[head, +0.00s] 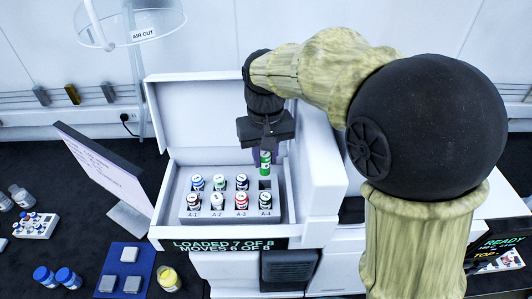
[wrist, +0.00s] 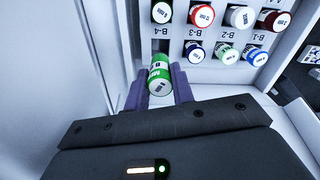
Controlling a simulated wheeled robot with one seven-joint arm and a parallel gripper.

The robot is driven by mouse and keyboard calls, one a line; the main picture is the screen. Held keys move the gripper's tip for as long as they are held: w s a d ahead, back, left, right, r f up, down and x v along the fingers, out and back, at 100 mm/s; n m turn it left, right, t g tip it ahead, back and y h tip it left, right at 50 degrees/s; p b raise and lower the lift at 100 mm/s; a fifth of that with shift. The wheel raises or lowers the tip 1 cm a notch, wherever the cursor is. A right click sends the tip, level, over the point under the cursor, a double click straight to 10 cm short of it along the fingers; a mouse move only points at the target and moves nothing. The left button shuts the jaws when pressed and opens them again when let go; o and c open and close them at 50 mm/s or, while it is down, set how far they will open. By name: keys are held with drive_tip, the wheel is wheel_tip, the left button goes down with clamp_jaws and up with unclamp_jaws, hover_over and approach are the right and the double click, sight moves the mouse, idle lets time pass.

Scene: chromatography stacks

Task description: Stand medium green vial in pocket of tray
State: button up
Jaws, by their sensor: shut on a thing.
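The medium green vial (head: 265,159) is upright in my gripper (head: 266,147), which is shut on it. In the wrist view the vial (wrist: 159,76) sits between the two purple fingers of my gripper (wrist: 160,88), with its white-and-green cap toward the camera. The grey tray (head: 231,215) holds several capped vials in two rows. Its back-right pocket (head: 265,184) looks dark and empty, just below the held vial. In the wrist view the held vial and fingers hide most of that pocket. I cannot tell whether the vial's lower end has entered it.
The tray sits in a white open box with a raised lid (head: 195,110). The box's right wall and white housing (head: 317,165) stand close to my gripper. A green-capped vial (head: 265,200) fills the pocket in front of the empty one. A tilted screen (head: 100,165) stands left.

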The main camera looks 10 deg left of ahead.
sight(265, 175)
drive_tip(key=shift+s+a+f+b, duration=0.15)
drive_tip(key=shift+f+b, duration=0.15)
drive_tip(key=shift+f, duration=0.15)
drive_tip(key=shift+s+f+b, duration=0.1)
drive_tip(key=shift+f+b, duration=0.2)
drive_tip(key=shift+f, duration=0.15)
drive_tip(key=shift+w+d+f+b, duration=0.15)
drive_tip(key=shift+d+f+b, duration=0.05)
drive_tip(key=shift+f+b, duration=0.5)
drive_tip(key=shift+s+a, duration=0.1)
drive_tip(key=shift+s, duration=0.1)
drive_tip(key=shift+w, duration=0.15)
drive_tip(key=shift+p, duration=0.35)
drive_tip(key=shift+f, duration=0.2)
drive_tip(key=shift+f+b, duration=0.4)
drive_tip(key=shift+f, duration=0.3)
